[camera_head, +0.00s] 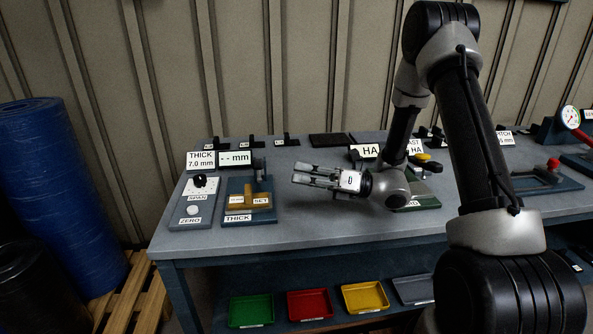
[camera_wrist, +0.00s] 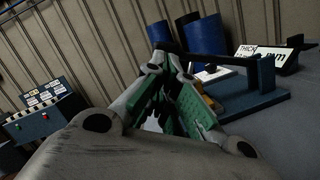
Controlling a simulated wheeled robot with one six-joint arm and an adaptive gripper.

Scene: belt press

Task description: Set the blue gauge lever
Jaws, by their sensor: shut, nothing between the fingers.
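The thickness gauge (camera_head: 232,187) stands on the left part of the bench, a blue base with a THICK label. It carries a tan block (camera_head: 266,188) with a SET label and a short dark post (camera_head: 259,167) at the back. In the wrist view its blue base (camera_wrist: 258,103) lies right of my fingers, with an upright and a dark horizontal bar (camera_wrist: 215,57). I cannot tell whether that bar is the lever. My gripper (camera_head: 299,174) is shut and empty above the bench, right of the gauge and apart from it, fingers pointing left. Fingers hide part of the gauge in the wrist view.
A grey panel (camera_head: 193,202) with SPAN and ZERO knobs stands left of the gauge. A THICK 7.0 mm card (camera_head: 201,161) and a dash-reading mm display (camera_head: 235,158) stand behind. An HA display (camera_head: 371,151) is behind my wrist. Bare bench (camera_head: 300,232) lies in front.

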